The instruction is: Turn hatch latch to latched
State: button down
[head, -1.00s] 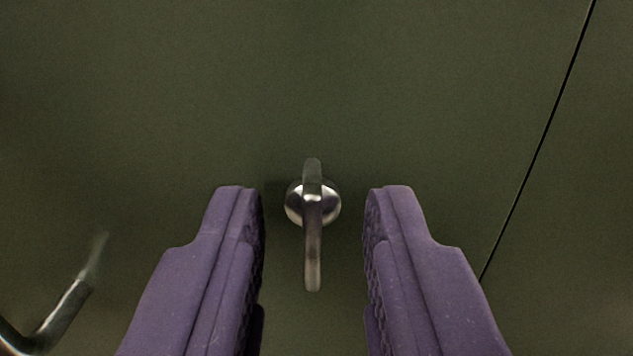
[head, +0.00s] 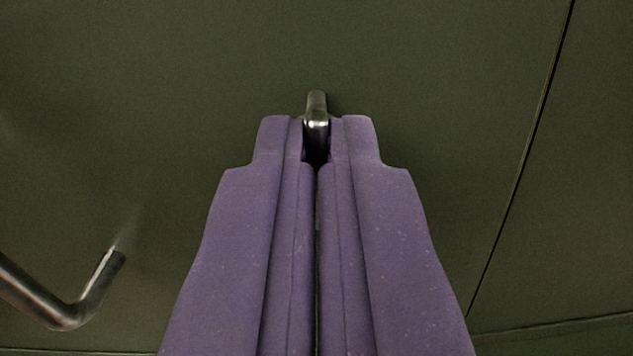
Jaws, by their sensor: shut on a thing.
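The hatch latch (head: 316,103) is a metal lever on a dark green panel, near the middle of the head view. Its upper end shows above my fingertips and points up in the picture. My gripper (head: 316,140), with two purple fingers, is shut on the latch lever, one finger on each side. The round hub and the lower part of the lever are hidden behind the fingers.
A bent metal handle (head: 65,312) stands out from the green panel (head: 180,70) at the lower left. A thin dark seam (head: 515,180) runs down the right side. A fainter edge crosses the lower right. The panel above is clear.

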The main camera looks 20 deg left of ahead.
jog(key=shift+d+f+m+b, duration=0.1)
jog(key=shift+m+b, duration=0.5)
jog(key=shift+m, duration=7.5)
jog(key=c, duration=1.3)
grip_release()
jog(key=b+v, duration=0.1)
jog(key=v, duration=0.6)
jog(key=shift+s, duration=0.35)
jog(key=shift+d, duration=0.1)
